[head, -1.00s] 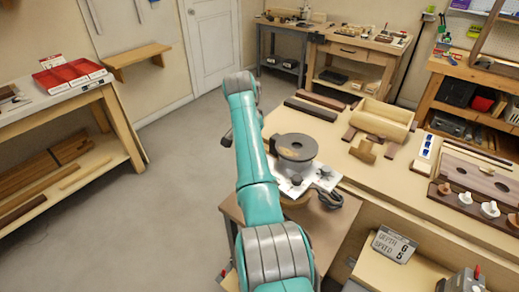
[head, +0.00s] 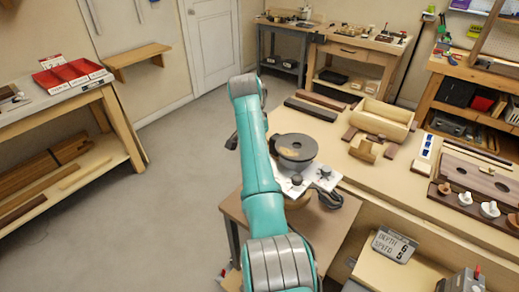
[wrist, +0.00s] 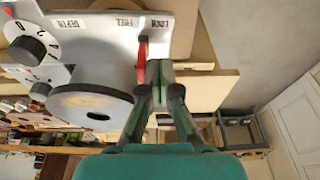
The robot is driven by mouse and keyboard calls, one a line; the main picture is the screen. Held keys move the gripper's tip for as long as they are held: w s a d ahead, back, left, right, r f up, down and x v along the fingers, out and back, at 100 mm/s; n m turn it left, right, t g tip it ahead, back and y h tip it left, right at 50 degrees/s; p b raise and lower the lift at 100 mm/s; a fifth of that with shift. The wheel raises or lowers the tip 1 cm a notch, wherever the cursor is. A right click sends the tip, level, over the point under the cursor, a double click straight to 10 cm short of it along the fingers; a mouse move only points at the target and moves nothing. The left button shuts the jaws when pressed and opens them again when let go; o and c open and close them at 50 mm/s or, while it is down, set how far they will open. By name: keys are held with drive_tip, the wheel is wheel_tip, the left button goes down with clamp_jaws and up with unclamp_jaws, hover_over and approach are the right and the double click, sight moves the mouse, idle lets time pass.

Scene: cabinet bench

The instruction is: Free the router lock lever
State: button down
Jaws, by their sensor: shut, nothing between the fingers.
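The red lock lever (wrist: 141,62) shows in the wrist view on the light grey plate (wrist: 100,35) of the router. It points between the printed words FREE and LOCK. My gripper (wrist: 158,72) is shut and empty, with its green fingertips close beside the lever on its right. I cannot tell whether they touch it. In the head view the dark round router (head: 294,150) stands at the bench's near left corner. My gripper is hidden there behind my teal arm, and the lever cannot be made out.
A numbered dial (wrist: 30,45) and a round grey disc (wrist: 92,105) lie left of the lever in the wrist view. The floor at left is clear.

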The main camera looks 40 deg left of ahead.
drive_tip(key=shift+d, duration=0.25)
drive_tip(key=shift+a+r, duration=0.15)
drive_tip(key=shift+r, duration=0.15)
drive_tip(key=shift+a+r, duration=0.45)
drive_tip(key=shift+r, duration=0.3)
drive_tip(key=w+v, duration=0.1)
drive_tip(key=v, duration=0.5)
drive_tip(key=shift+w+r, duration=0.3)
drive_tip(key=shift+r, duration=0.25)
drive_tip(key=shift+d, duration=0.1)
idle(0.4)
